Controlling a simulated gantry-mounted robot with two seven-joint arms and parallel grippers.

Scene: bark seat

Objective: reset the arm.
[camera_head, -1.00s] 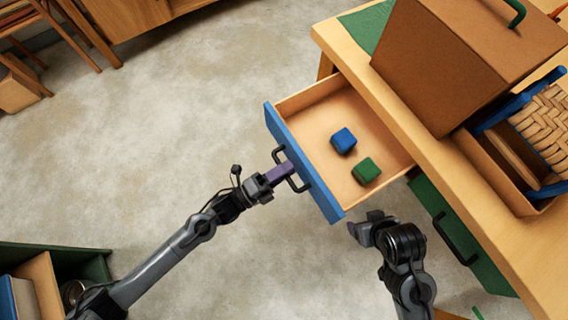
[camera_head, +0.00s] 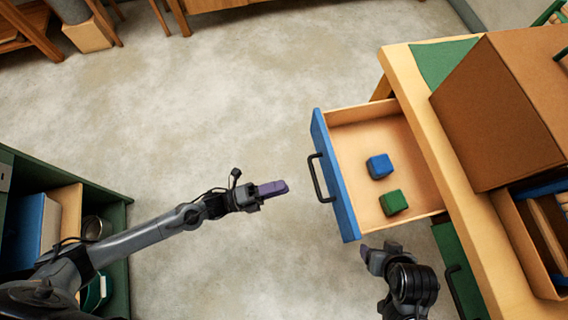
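My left gripper (camera_head: 272,189) is over the floor, left of the drawer's black handle (camera_head: 320,178) and apart from it. A narrow purple piece shows at its tip; I cannot tell whether it is the fingers or something held. My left arm reaches in from the lower left. My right gripper (camera_head: 376,258) is at the lower right, just below the front corner of the open drawer; its fingers are too small and angled to read. The blue-fronted drawer (camera_head: 345,135) is pulled out, with a blue cube (camera_head: 379,166) and a green cube (camera_head: 394,202) inside.
The wooden table (camera_head: 405,75) at the right carries a large brown box (camera_head: 500,115) and a smaller open box (camera_head: 525,235). A green drawer (camera_head: 447,240) is below. A green shelf unit (camera_head: 118,225) stands at the left. The floor between is clear.

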